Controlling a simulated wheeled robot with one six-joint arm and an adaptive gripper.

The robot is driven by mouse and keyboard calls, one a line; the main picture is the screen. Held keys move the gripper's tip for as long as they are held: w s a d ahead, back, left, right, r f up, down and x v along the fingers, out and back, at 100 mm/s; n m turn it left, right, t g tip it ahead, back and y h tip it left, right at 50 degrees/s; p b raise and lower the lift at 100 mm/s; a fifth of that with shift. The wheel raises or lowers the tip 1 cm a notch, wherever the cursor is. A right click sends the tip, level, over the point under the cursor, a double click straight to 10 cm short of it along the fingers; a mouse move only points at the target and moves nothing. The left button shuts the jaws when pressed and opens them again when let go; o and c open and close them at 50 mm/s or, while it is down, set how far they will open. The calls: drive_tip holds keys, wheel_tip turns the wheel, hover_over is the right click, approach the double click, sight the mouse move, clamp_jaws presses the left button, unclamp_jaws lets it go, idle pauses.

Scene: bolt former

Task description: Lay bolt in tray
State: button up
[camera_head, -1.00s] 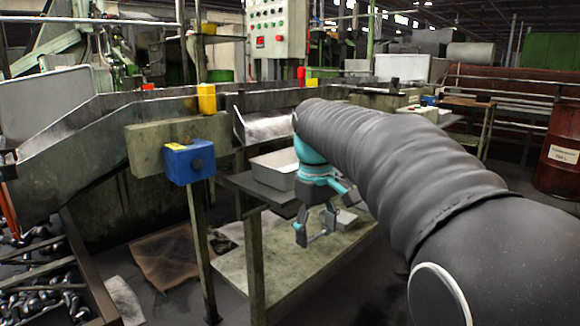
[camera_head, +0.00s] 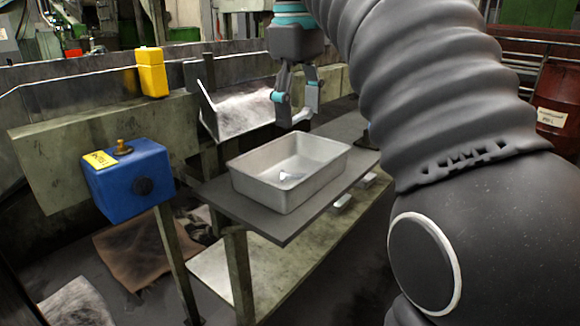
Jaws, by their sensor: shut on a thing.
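A grey rectangular metal tray (camera_head: 246,188) sits on the dark upper shelf. A small pale bluish shape (camera_head: 290,176) shows on its floor; I cannot tell what it is. My gripper (camera_head: 294,121) points down above the tray's far side, with its fingertips just above and behind the far rim in the picture. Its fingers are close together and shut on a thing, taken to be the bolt.
A blue box (camera_head: 128,184) with a brass knob stands on a post at left. A yellow box (camera_head: 152,72) sits on the beam behind. A sloped metal chute (camera_head: 240,112) lies just left of my gripper. A lower shelf (camera_head: 235,272) lies beneath the tray shelf.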

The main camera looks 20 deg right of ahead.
drive_tip(key=shift+f, duration=2.4)
drive_tip(key=o, duration=1.4)
drive_tip(key=shift+c, duration=0.2)
drive_tip(key=shift+r, duration=0.1)
